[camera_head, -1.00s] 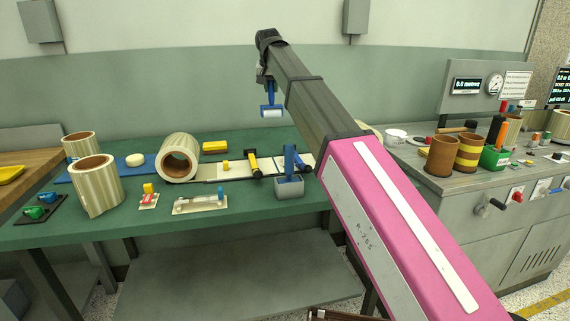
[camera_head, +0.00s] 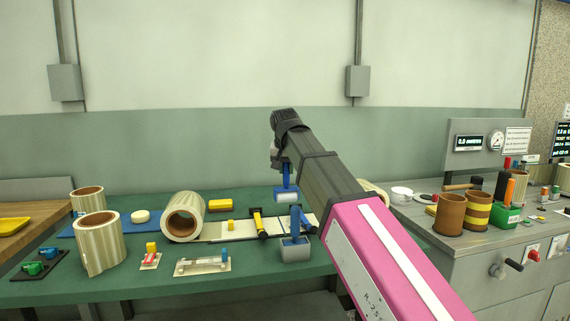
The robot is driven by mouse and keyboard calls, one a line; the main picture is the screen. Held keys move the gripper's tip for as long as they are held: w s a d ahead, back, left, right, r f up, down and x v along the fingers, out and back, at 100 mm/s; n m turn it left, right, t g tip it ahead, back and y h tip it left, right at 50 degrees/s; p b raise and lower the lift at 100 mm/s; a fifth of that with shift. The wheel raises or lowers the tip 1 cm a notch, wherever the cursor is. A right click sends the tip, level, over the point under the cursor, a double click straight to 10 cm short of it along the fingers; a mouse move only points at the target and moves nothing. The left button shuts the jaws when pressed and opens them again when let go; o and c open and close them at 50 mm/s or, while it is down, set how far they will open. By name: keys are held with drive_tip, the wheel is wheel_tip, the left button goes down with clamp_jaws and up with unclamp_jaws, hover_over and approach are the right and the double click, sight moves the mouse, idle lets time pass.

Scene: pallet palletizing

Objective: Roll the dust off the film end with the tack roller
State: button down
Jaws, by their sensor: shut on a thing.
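The tack roller (camera_head: 286,196), a blue handle with a white roller, hangs from my gripper (camera_head: 281,165), which is shut on it at the end of my arm. The roller shows above and behind the pale film strip, apart from it in the picture; its exact height is unclear. The strip (camera_head: 245,230) runs right from a cream striped film roll (camera_head: 186,223) lying on its side on the green bench. A small yellow block (camera_head: 231,225) sits on the strip. A black and yellow tool (camera_head: 259,224) lies across it. Dust is too small to make out.
A grey box (camera_head: 295,253) with a blue tool stands in front of the strip's right part. Upright rolls (camera_head: 98,246) stand at left. Small fixtures (camera_head: 203,265) lie at the front. A grey counter (camera_head: 470,245) with brown pots (camera_head: 450,215) is at right.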

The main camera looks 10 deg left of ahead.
sight(287, 185)
drive_tip(key=shift+f, duration=3.2)
drive_tip(key=shift+s+d, duration=1.75)
drive_tip(key=shift+s, duration=1.85)
drive_tip(key=shift+w+a+f, duration=0.1)
drive_tip(key=shift+w+a, duration=0.5)
drive_tip(key=shift+w, duration=0.6)
drive_tip(key=shift+w+a+r, duration=0.1)
drive_tip(key=shift+w+a, duration=0.45)
drive_tip(key=shift+w, duration=0.65)
drive_tip(key=shift+w+a+f, duration=0.1)
drive_tip(key=shift+w+a, duration=0.5)
drive_tip(key=shift+w, duration=0.6)
drive_tip(key=shift+s+d, duration=0.4)
drive_tip(key=shift+s, duration=0.45)
drive_tip(key=shift+s+d, duration=0.4)
drive_tip(key=shift+s, duration=0.4)
drive_tip(key=shift+s+d, duration=0.4)
drive_tip(key=shift+s, duration=0.45)
drive_tip(key=shift+s+d, duration=0.3)
drive_tip(key=shift+s, duration=0.3)
drive_tip(key=shift+s+d, duration=0.25)
drive_tip(key=shift+s, duration=0.3)
